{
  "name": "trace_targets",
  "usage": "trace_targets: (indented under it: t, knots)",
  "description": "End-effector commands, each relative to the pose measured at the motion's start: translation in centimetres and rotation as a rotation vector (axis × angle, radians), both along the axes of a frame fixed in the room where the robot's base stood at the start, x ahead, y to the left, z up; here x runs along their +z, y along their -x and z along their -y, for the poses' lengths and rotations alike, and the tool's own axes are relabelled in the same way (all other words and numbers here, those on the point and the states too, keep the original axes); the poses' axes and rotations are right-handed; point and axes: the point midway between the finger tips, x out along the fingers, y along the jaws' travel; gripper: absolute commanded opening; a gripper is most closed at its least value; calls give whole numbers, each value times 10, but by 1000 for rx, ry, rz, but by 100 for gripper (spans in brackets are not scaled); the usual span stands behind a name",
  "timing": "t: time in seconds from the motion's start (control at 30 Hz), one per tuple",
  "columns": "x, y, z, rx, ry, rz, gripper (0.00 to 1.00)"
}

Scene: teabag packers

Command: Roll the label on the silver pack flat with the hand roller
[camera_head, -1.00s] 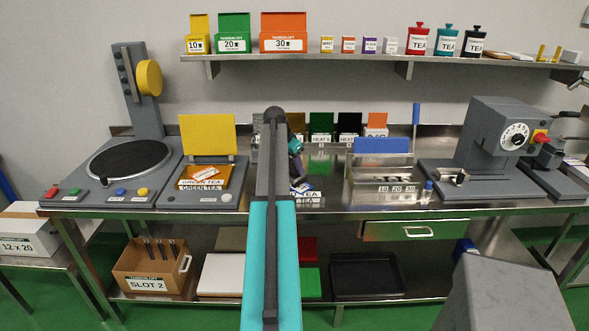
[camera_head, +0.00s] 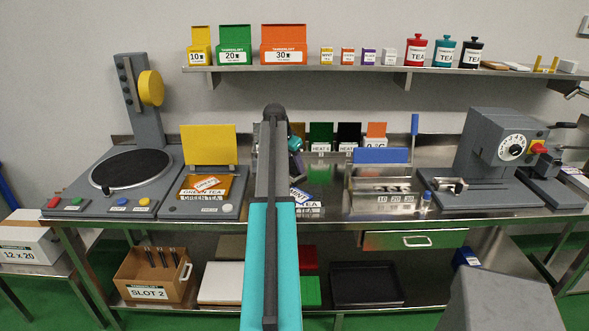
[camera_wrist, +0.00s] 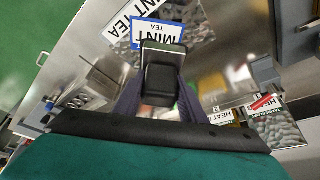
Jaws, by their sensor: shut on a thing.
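The silver pack (camera_wrist: 199,22) lies on the steel bench, printed MINT TEA, with a pebbled surface. A blue-bordered MINT label (camera_wrist: 143,33) lies on it at a slant to the print. In the head view the label (camera_head: 301,197) shows just right of my arm, above the pack's TEA front (camera_head: 311,211). My gripper (camera_wrist: 160,98) is shut on the black handle of the hand roller (camera_wrist: 160,82). The roller's pale end is over the label's lower edge in the wrist view; I cannot tell whether it touches.
A steel holder with a blue bar (camera_head: 380,156) stands to the right. A grey dial machine (camera_head: 508,145) stands far right.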

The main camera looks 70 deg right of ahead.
Motion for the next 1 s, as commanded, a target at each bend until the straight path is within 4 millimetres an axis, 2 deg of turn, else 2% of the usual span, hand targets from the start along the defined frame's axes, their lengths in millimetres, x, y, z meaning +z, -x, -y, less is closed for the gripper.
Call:
trace_targets:
  t: [0.4, 1.0]
  knots:
    - [22, 0, 0, 0, 1, 0, 4]
    - [23, 0, 0, 0, 1, 0, 4]
